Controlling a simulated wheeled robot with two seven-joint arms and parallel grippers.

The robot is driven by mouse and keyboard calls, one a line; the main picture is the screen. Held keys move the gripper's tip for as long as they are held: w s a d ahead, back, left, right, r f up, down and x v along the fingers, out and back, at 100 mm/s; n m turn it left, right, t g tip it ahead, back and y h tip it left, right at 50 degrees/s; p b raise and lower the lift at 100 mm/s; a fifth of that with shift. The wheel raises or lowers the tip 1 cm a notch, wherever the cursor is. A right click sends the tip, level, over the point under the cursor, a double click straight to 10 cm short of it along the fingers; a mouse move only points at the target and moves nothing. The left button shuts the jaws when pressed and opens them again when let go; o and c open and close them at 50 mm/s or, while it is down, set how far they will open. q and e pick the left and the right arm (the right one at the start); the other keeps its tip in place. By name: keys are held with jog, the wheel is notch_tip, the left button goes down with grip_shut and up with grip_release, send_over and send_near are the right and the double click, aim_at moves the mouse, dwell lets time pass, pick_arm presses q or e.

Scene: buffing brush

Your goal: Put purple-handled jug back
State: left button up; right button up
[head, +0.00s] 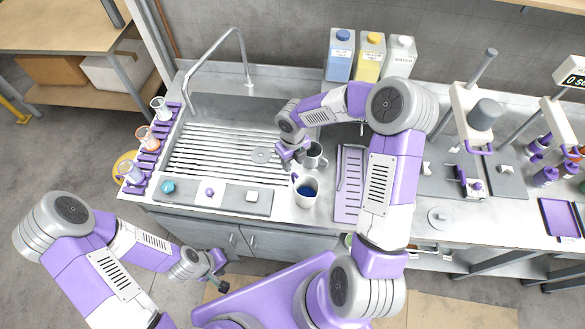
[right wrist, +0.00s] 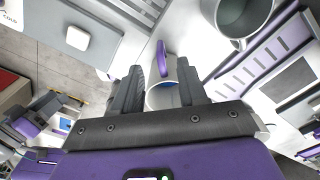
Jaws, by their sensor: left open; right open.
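The purple-handled jug (head: 306,195) is white with blue liquid inside. It stands on the counter in front of the sink, left of a slotted purple tray. My right gripper (head: 291,158) is open, just behind the jug in the head view. In the right wrist view, the jug's purple handle (right wrist: 162,58) shows between the two spread fingers of that gripper (right wrist: 158,88), with part of the white jug body (right wrist: 160,98) behind it. I cannot tell whether a finger touches it. My left gripper (head: 218,286) is open and empty, low in front of the counter.
A grey metal mug (head: 318,161) stands close behind the jug; it also shows in the right wrist view (right wrist: 243,16). The slotted purple tray (head: 348,205) lies to the right. A grey panel with knobs (head: 231,204) lies left, and the sink (head: 205,150) is behind it.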

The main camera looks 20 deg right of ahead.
jog(key=shift+r, duration=0.75)
jog(key=s+a+f+m+y, duration=0.1)
jog(key=s+a+f+m, duration=0.2)
jog(key=m, duration=0.3)
jog(key=s+a+f+m+y, duration=0.2)
jog(key=s+a+f+m, duration=0.1)
jog(key=m, duration=0.4)
jog(key=s+a+f+m+y, duration=0.1)
jog(key=s+a+f+m, duration=0.2)
jog(key=a+m, duration=0.2)
jog(key=shift+s+a+f+m+g+y, duration=0.15)
jog(key=shift+f+m+g+y, duration=0.15)
jog(key=shift+m, duration=0.5)
jog(key=s+f+m, duration=0.3)
jog(key=s+m, duration=0.1)
jog(key=m, duration=0.6)
jog(key=s+f+m+t, duration=0.1)
jog(key=s+f+m, duration=0.2)
jog(key=m, duration=0.8)
jog(key=shift+s+m, duration=0.3)
jog(key=shift+s, duration=0.55)
jog(key=shift+s, duration=0.1)
